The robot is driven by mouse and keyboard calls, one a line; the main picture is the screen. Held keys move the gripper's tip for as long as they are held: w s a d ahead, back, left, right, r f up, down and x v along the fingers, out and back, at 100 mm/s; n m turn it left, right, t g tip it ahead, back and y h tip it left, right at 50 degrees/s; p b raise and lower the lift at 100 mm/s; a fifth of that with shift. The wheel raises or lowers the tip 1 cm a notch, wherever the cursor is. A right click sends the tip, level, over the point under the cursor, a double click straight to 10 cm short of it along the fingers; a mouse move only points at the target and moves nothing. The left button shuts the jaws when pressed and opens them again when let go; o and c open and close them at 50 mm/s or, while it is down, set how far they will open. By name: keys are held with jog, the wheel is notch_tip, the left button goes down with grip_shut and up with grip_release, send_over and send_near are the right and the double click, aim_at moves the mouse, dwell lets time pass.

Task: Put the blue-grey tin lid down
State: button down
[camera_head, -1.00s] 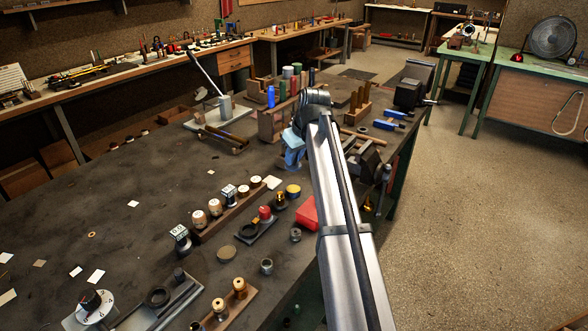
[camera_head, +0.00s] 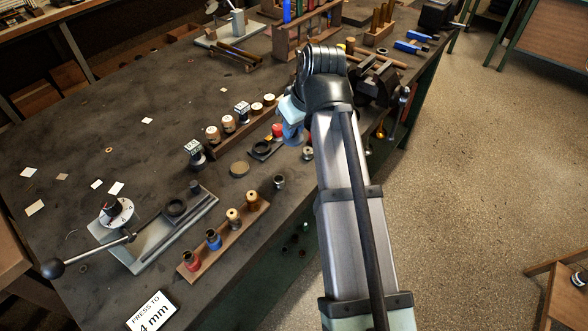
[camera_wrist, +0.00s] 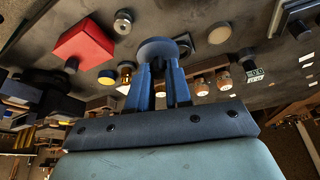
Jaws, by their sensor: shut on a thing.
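The blue-grey tin lid (camera_wrist: 157,48) is a round, flat disc in the wrist view. My gripper (camera_wrist: 158,72) is shut on it, with its blue fingers at the lid's edge. In the head view my gripper (camera_head: 293,131) is over the right part of the dark workbench (camera_head: 120,165), beside the red-capped piece (camera_head: 277,130). The lid cannot be made out there. In the wrist view the lid appears between the red box (camera_wrist: 82,46) and a pale round disc (camera_wrist: 219,34). I cannot tell its exact height above the bench.
A wooden rack of round-topped pieces (camera_head: 228,124) stands left of my gripper, and a vise (camera_head: 377,85) stands right. A tan disc (camera_head: 240,169) and a small metal cup (camera_head: 279,182) lie nearer. The bench's left part is mostly clear, with scattered paper squares.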

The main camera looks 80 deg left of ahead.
jog(key=shift+d+f, duration=0.3)
jog(key=shift+d, duration=0.25)
jog(key=shift+a+f, duration=0.1)
jog(key=shift+f, duration=4.8)
jog(key=shift+f, duration=0.15)
jog(key=c, duration=1.1)
grip_release()
jog(key=shift+o, duration=0.2)
jog(key=v, duration=1.2)
